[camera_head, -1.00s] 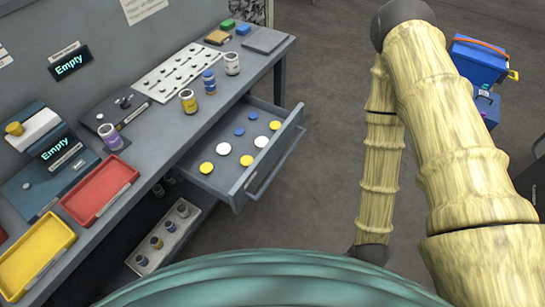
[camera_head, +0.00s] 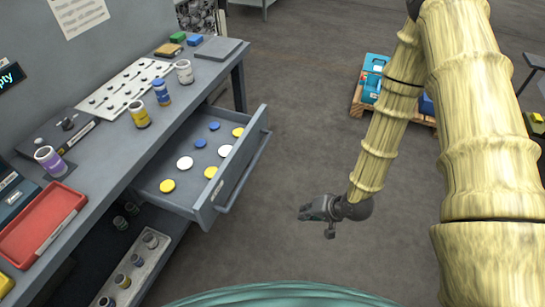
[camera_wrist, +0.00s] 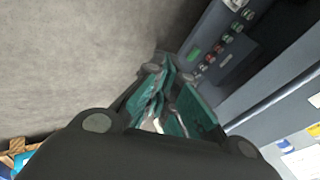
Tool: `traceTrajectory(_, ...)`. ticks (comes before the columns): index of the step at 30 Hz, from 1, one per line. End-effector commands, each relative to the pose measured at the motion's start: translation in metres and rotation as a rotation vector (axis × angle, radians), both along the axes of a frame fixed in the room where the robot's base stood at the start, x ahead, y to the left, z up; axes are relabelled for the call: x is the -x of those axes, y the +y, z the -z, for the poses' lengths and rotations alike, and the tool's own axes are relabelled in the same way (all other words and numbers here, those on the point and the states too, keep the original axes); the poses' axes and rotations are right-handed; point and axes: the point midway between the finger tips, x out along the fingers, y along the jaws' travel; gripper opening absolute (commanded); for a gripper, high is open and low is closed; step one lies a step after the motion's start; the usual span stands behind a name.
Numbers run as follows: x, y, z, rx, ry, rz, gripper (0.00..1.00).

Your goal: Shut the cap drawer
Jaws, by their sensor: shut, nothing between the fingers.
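The cap drawer (camera_head: 206,207) is pulled out from under the grey bench in the head view. Yellow, white and blue caps lie in it, such as a yellow cap (camera_head: 167,186) and a white cap (camera_head: 185,163). Its bar handle (camera_head: 246,178) runs along the front. My gripper (camera_head: 316,212) is to the right of the drawer front, apart from it, over the floor. It is shut and empty. In the wrist view its green fingers (camera_wrist: 170,100) are close together.
The bench (camera_head: 110,150) carries jars, a white pegged board (camera_head: 125,85) and a red tray (camera_head: 40,225). A lower shelf (camera_head: 135,270) holds several jars below the drawer. Open floor (camera_head: 290,130) lies right of the drawer. A pallet (camera_head: 365,108) with blue boxes stands beyond my arm.

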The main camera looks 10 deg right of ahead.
Motion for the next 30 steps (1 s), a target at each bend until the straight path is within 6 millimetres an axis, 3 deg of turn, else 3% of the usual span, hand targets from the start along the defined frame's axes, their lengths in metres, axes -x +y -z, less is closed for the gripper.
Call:
traceTrajectory(1,-0.021,-0.001,0.005,-0.053,-0.034,0.021,0.00)
traceTrajectory(6,-0.074,-0.004,-0.015,-0.236,-0.111,0.060,0.00)
traceTrajectory(15,-0.138,-0.021,-0.060,-0.535,-0.188,0.056,0.00)
traceTrajectory(21,-0.157,-0.039,-0.087,-0.683,-0.196,0.014,0.00)
traceTrajectory(30,-0.162,-0.051,-0.106,-0.761,-0.178,-0.026,0.00)
